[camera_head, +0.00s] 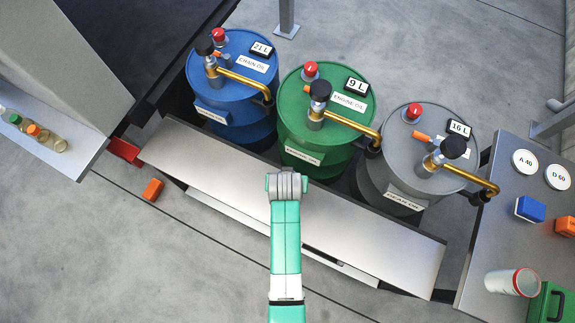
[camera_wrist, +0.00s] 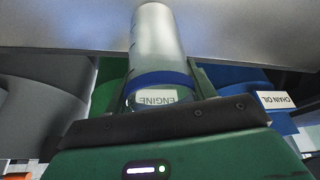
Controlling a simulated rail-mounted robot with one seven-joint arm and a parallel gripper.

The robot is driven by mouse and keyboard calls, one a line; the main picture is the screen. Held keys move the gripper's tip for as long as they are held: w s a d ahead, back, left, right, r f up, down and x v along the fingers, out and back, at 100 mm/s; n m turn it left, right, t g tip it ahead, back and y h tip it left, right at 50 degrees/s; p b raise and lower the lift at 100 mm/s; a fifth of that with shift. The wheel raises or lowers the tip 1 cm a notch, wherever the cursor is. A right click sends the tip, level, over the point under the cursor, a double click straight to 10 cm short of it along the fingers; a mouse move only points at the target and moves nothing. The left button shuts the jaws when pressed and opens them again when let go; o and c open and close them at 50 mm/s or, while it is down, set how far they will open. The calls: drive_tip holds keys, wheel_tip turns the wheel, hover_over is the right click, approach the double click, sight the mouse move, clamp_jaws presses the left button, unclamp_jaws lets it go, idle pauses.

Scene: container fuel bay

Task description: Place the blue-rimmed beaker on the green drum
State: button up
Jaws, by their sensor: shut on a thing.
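The blue-rimmed beaker (camera_wrist: 158,45) is clear, with its blue band near the fingers in the wrist view. My gripper (camera_wrist: 160,88) is shut on it, one finger on each side. In the head view my arm hides the gripper and the beaker. The green drum (camera_head: 295,125), labelled ENGINE OIL, stands between the blue and grey drums. Its top carries a pump with a brass spout, a red cap and a 9 L display. In the wrist view the green drum (camera_wrist: 108,82) shows behind the beaker, and its ENGINE label shows through the glass.
The blue drum (camera_head: 232,85) and grey drum (camera_head: 395,165) flank the green one, each with a pump. A metal ledge (camera_head: 210,165) runs in front. A red-rimmed beaker (camera_head: 512,282) lies on the right table (camera_head: 500,225). A shelf with bottles (camera_head: 50,158) is at left.

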drive_tip(key=shift+w+f, duration=0.1)
drive_tip(key=shift+f, duration=0.05)
drive_tip(key=o, duration=1)
drive_tip(key=p+v, duration=0.5)
drive_tip(key=v, duration=0.7)
drive_tip(key=shift+r+p, duration=0.25)
drive_tip(key=shift+p, duration=0.05)
